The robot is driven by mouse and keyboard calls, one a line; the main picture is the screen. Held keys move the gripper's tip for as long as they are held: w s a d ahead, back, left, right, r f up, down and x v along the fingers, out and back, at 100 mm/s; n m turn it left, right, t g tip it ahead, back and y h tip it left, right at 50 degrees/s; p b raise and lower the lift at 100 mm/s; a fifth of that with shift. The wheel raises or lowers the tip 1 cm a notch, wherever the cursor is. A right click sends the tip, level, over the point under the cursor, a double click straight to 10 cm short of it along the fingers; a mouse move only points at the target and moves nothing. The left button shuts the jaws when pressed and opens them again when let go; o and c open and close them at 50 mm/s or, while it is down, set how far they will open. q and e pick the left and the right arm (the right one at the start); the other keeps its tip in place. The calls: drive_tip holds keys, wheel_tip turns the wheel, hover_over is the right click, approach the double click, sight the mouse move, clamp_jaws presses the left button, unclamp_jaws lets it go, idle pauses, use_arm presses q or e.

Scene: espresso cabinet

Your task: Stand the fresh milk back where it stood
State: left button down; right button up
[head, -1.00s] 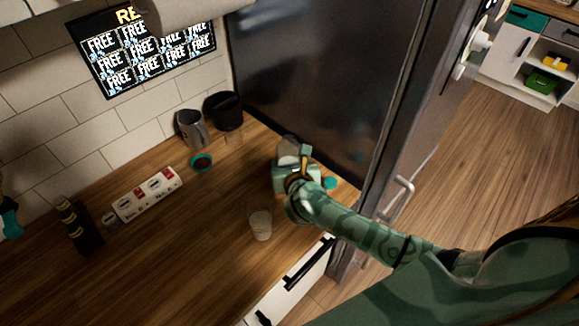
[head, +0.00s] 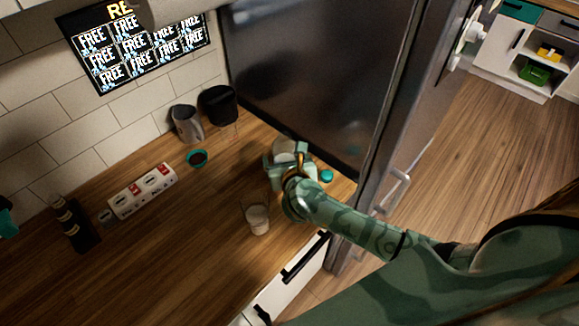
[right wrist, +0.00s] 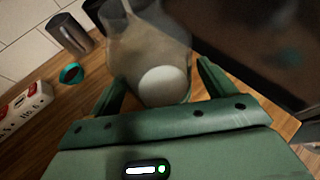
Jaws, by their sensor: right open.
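My right gripper (head: 287,160) is open at the back right of the counter, near the dark fridge door. In the right wrist view, a see-through container with white milk (right wrist: 163,82) stands between the spread fingers of my right gripper (right wrist: 160,92). Its pale top (head: 284,148) shows past the gripper in the head view; its lower part is hidden there. I cannot tell whether a finger touches it. A clear glass with white liquid (head: 258,219) stands apart, nearer the counter's front edge.
A teal lid-like disc (head: 327,176) lies just right of my gripper. A grey pitcher (head: 187,124), a black-topped container (head: 219,103) and a small teal cup (head: 197,158) stand by the wall. A red-and-white box (head: 142,191) lies left. The middle counter is clear.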

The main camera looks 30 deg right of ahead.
drive_tip(key=p+v, duration=0.1)
drive_tip(key=v, duration=1)
drive_tip(key=shift+s, duration=0.25)
